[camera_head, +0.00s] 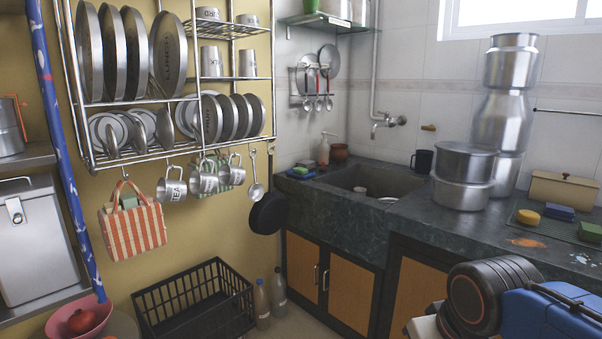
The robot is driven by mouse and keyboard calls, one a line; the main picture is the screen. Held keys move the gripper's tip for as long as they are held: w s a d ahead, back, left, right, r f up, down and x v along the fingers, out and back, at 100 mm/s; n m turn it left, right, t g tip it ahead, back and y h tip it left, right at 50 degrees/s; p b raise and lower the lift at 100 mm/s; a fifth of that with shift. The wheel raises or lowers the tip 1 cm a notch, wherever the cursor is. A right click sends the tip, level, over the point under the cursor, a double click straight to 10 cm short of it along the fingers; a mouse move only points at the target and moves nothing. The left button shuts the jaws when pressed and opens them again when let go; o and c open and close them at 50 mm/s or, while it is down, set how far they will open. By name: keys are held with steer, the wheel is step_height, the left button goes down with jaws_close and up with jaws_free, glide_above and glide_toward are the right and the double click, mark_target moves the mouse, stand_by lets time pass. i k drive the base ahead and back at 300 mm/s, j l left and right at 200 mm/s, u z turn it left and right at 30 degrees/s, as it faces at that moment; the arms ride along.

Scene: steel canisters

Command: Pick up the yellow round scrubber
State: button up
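The yellow round scrubber (528,216) lies on the dark stone counter (420,223) at the right of the head view. It sits to the left of a blue block-shaped scrubber (560,212), with a small gap between them. Nothing covers it from this side. Part of my arm shows at the lower right, in front of the counter and nearer to the camera. My gripper's fingers do not show, so I cannot see whether they are open or what they hold.
A green block (590,232) lies right of the scrubber. A tan box (563,190) stands behind. Stacked steel pots (463,178) and tall canisters (500,115) stand to the left. The sink (368,182) is farther left. A black crate (194,303) sits on the floor.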

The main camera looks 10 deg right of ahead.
mark_target(525, 217)
steer(key=z, duration=1.3)
